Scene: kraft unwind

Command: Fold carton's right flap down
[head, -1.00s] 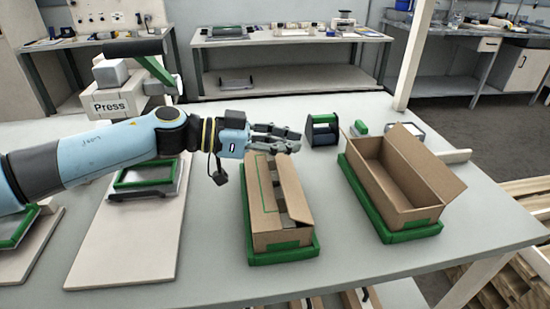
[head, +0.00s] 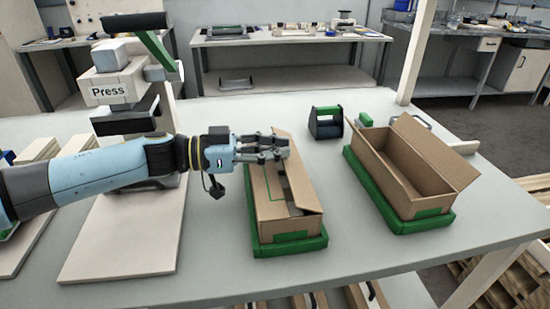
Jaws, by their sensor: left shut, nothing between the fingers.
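A brown carton (head: 268,196) sits in a green tray (head: 290,247) at the middle of the table. Its left flap lies folded down across the top. Its right flap (head: 297,173) slopes up from the right side, leaving a dark gap between the two flaps. A second carton (head: 418,165) stands open in another green tray (head: 428,223) to the right. My right gripper is not in view.
A press (head: 110,90) stands at the left behind my left arm, with a pale board (head: 120,245) in front. A dark roll dispenser (head: 326,122) stands behind the cartons. The table is clear between the two trays and at the front.

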